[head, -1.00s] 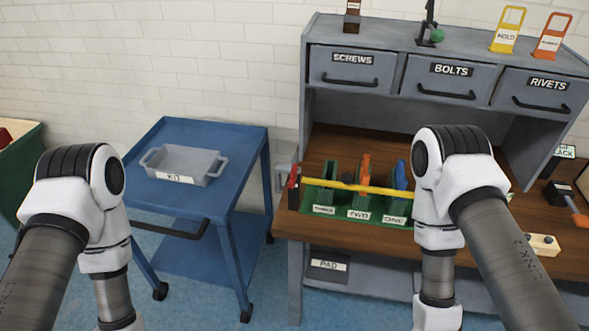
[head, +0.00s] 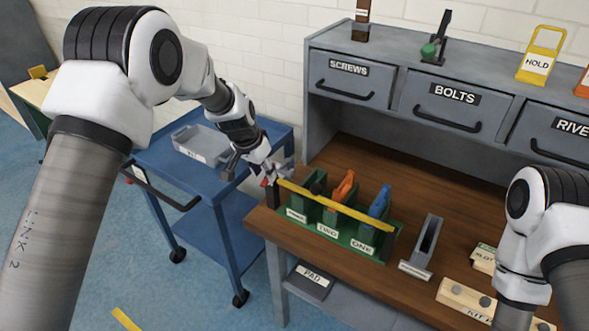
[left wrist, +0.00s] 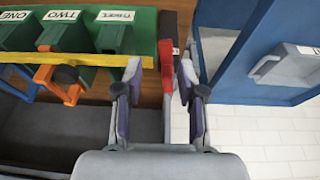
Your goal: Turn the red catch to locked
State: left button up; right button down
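The red catch (head: 264,183) is at the left end of the yellow bar (head: 340,209), which runs across the front of the green holder (head: 372,246). My left gripper (head: 271,173) reaches in from the left, right at the catch, and partly covers it. In the left wrist view, the red catch (left wrist: 166,58) lies between the two open fingertips of my left gripper (left wrist: 160,72), nearer the left one. I cannot tell whether a finger touches it. My right arm is at the lower right of the head view; its gripper is out of view.
An orange-handled tool (head: 344,186) and a blue-handled tool (head: 380,203) stand in the holder. A blue cart (head: 215,218) with a grey KIT tray (head: 200,146) is left of the bench. A grey upright slot holder (head: 425,247) stands right of the green holder.

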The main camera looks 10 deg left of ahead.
aim_at(265, 181)
pick_arm(q)
jog(key=shift+t, duration=0.7)
jog(key=r, duration=0.1)
jog(key=w+r, duration=0.1)
jog(key=r, duration=0.3)
jog(key=shift+w+a, duration=0.3)
jog(key=shift+a, duration=0.1)
jog(key=x, duration=0.2)
jog(key=p+x, duration=0.1)
jog(key=x, duration=0.1)
jog(key=p+x, duration=0.1)
jog(key=x, duration=0.2)
jog(key=shift+w+d, duration=0.1)
jog(key=shift+d, duration=0.2)
jog(key=shift+a+f, duration=0.1)
jog(key=shift+f, duration=0.15)
jog(key=shift+a, duration=0.1)
pick_arm(e)
jog(key=shift+a+r, duration=0.2)
jog(key=shift+r, duration=0.4)
jog(key=shift+a+r, duration=0.15)
jog(key=shift+r, duration=0.4)
